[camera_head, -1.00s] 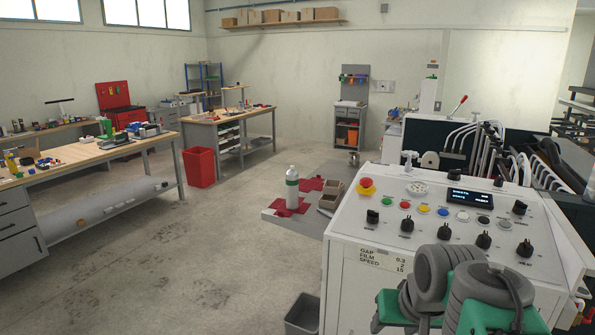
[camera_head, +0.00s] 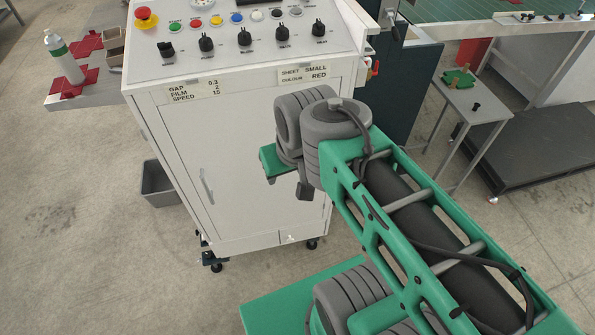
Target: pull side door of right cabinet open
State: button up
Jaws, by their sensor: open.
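A white control cabinet (camera_head: 165,120) stands on castors in front of me, with a sloping panel of knobs and buttons on top. The face towards me has a flat door (camera_head: 250,180) that looks closed, its thin edge seam visible. A slim grey upright handle (camera_head: 206,187) sits near the door's left side. My green and grey arm reaches up from the lower right and covers the right part of the door. The arm's bend is in front of the door; I cannot make out my gripper's fingers, and no contact with the handle shows.
A grey bin (camera_head: 158,185) stands on the floor left of the cabinet. A small grey table (camera_head: 475,105) and a dark low platform (camera_head: 540,150) are at the right. A white bottle (camera_head: 62,55) stands at the upper left. Floor at lower left is clear.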

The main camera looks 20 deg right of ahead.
aim_at(218, 140)
jog(key=z, duration=0.1)
jog(key=k, duration=0.5)
jog(key=u, duration=1.5)
jog(key=i, duration=0.45)
jog(key=u, duration=0.05)
